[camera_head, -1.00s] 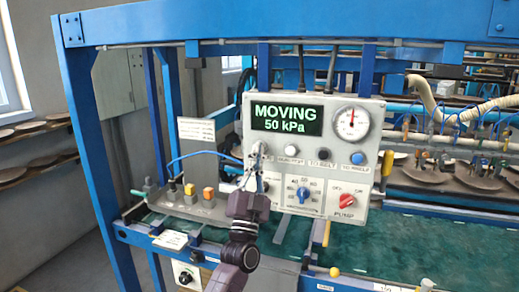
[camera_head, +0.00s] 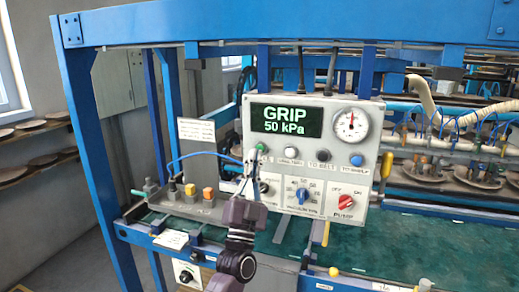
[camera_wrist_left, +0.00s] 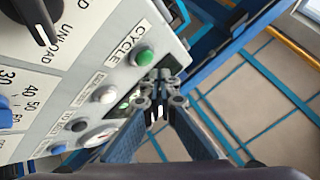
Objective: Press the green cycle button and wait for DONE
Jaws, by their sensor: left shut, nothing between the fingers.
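The grey control box (camera_head: 322,168) stands upright on the frame, and its screen (camera_head: 286,121) reads "GRIP 50 kPa". The green cycle button (camera_head: 261,148) is at the left end of the button row. It also shows in the left wrist view (camera_wrist_left: 144,57), beside the word "CYCLE". My left gripper (camera_head: 252,160) is shut and empty, just below and left of the button in the head view. In the left wrist view its closed fingertips (camera_wrist_left: 160,77) are near the button with a small gap showing. My right gripper is in neither current view.
White, black and blue buttons continue the row to the right. A blue dial (camera_head: 302,195) and a red pump knob (camera_head: 346,202) sit below, and a round gauge (camera_head: 351,125) above. A small box with orange buttons (camera_head: 208,194) is at left. Plates (camera_head: 480,177) lie at right.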

